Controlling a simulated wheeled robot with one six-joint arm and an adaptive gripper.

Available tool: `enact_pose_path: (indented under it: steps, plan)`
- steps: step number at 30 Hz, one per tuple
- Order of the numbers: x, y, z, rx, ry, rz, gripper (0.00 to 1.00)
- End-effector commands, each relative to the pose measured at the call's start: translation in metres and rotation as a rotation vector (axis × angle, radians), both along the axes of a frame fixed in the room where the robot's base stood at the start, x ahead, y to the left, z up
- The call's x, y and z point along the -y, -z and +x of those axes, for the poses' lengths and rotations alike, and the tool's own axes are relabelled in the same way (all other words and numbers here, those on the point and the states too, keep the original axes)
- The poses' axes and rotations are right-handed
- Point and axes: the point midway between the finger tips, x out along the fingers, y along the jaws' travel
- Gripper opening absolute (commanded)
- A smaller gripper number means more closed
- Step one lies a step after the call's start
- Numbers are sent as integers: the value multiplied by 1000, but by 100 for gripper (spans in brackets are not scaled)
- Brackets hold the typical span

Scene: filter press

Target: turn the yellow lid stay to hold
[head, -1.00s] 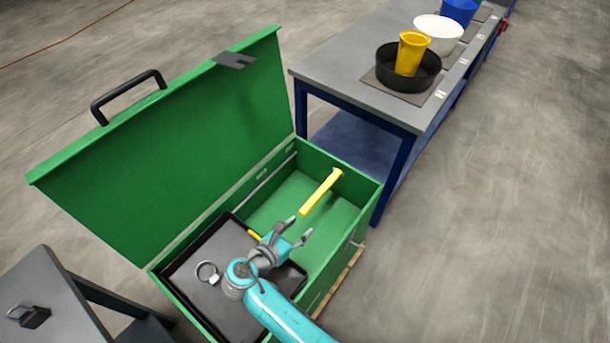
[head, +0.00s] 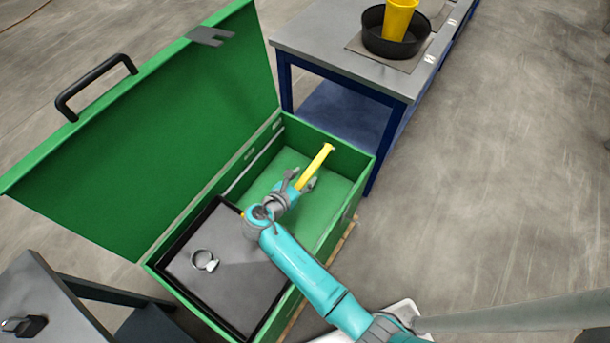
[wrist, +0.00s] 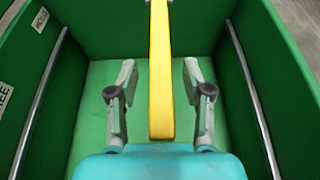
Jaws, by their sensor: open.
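The yellow lid stay (head: 318,163) is a flat bar at the right end of the open green chest. Its far end is at the chest's end wall, and its near end points toward my gripper. In the wrist view the stay (wrist: 160,80) runs down the middle of the picture. My gripper (head: 302,181) is open, with one finger on each side of the stay's near end. In the wrist view my gripper (wrist: 160,85) shows a clear gap between each finger and the stay. The green lid (head: 170,120) stands open and tilted back.
A black tray (head: 175,240) with a ring-shaped clamp (head: 204,260) fills the chest's left part. A grey workbench (head: 340,55) stands behind at the right, bearing a black pan (head: 372,40).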

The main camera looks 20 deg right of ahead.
Motion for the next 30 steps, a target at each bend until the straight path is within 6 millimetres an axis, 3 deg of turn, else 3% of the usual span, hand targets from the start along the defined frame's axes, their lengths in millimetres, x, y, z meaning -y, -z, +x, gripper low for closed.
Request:
enact_pose_path:
  steps: [14,21,30]
  plan:
    - [11,6,8,0,-1,0,50]
    - [11,6,8,0,-1,0,0]
    - [11,4,9,-4,0,6,0]
